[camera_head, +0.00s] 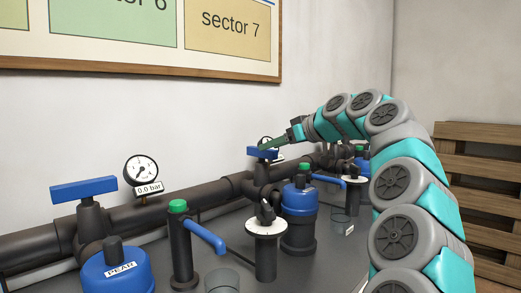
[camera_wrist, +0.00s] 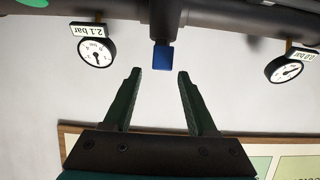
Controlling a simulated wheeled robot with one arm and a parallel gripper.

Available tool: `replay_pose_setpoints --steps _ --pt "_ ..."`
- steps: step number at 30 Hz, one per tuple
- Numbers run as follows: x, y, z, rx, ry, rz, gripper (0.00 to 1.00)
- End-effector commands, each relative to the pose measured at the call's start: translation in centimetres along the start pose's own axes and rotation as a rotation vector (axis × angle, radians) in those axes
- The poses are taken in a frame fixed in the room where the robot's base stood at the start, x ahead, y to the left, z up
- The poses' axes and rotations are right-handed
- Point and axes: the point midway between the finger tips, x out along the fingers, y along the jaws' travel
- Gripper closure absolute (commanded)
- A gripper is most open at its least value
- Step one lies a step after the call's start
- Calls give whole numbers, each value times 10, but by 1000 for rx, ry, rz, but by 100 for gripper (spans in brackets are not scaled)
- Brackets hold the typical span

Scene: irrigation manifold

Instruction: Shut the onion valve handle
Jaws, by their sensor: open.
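A blue valve handle (camera_head: 262,153) sits on the dark pipe in the middle of the head view, on a black valve body. No onion label is readable, so I cannot tell from a label which valve this is. My gripper (camera_head: 270,146) is at this handle, its fingers partly overlapping it in the head view. In the wrist view my gripper (camera_wrist: 158,78) is open and empty. The blue handle (camera_wrist: 163,57) shows narrow end-on there, just beyond the fingertips and between their lines, apart from both fingers.
Another blue handle (camera_head: 85,188) is at the left, above a blue cap labelled PEAR (camera_head: 118,268). A gauge (camera_head: 141,170) reads 0.0 bar. In the wrist view, a gauge (camera_wrist: 96,52) is marked 2.1 bar. Green-topped posts (camera_head: 180,240) and a blue canister (camera_head: 299,200) stand in front.

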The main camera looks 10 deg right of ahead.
Motion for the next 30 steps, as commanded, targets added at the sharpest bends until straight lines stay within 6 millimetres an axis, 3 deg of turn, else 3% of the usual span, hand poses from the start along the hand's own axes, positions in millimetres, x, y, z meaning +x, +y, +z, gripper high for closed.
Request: replay_pose_setpoints --steps 9,19,30 --pt "46 -1 0 0 -2 -4 43" --pt "52 -1 0 1 0 -1 44" --pt "52 -1 0 0 0 -2 85"
